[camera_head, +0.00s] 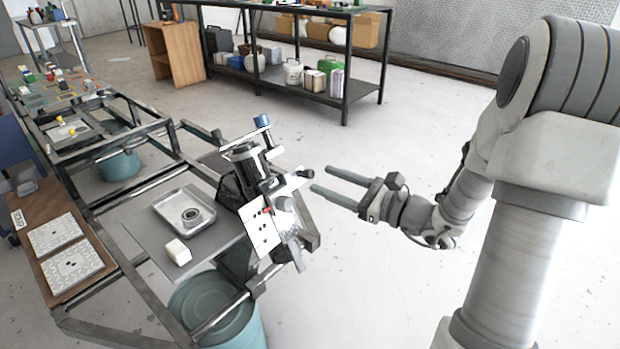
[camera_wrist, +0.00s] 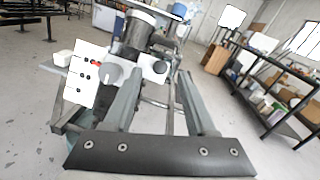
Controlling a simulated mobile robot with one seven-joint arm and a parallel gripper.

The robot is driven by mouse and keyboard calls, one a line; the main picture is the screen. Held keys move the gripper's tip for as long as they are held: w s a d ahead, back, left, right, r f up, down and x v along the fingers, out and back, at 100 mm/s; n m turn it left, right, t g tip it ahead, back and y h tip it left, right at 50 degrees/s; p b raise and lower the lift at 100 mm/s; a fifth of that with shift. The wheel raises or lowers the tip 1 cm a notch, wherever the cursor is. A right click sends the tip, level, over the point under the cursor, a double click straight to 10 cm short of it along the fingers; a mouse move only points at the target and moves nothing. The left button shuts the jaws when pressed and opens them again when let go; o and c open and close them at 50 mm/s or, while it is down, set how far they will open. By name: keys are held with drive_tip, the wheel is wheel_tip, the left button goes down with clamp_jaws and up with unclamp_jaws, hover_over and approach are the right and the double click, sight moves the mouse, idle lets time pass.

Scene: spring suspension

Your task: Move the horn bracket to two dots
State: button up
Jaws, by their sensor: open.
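A clamped spring-and-strut assembly (camera_head: 245,160) stands at the right end of the metal frame. On its near side is a tilted white plate (camera_head: 262,232) with black dots and a red mark; the plate also shows in the wrist view (camera_wrist: 86,76). A grey rounded part (camera_head: 285,204) beside the plate may be the horn bracket; I cannot tell for sure. In the wrist view a grey rounded part (camera_wrist: 112,72) overlaps the plate's right edge, near the red mark. My gripper (camera_head: 318,179) is open and empty, right of the assembly, fingers toward it and apart from it.
A metal tray (camera_head: 170,208) with a ring in it and a white block (camera_head: 177,252) lie on a grey board left of the assembly. A teal drum (camera_head: 215,315) stands below. A black shelf rack (camera_head: 330,85) is behind. The floor around my gripper is clear.

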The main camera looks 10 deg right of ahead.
sight(313, 175)
drive_tip(key=x, duration=0.5)
drive_tip(key=shift+b, duration=0.35)
clamp_jaws()
idle(1.1)
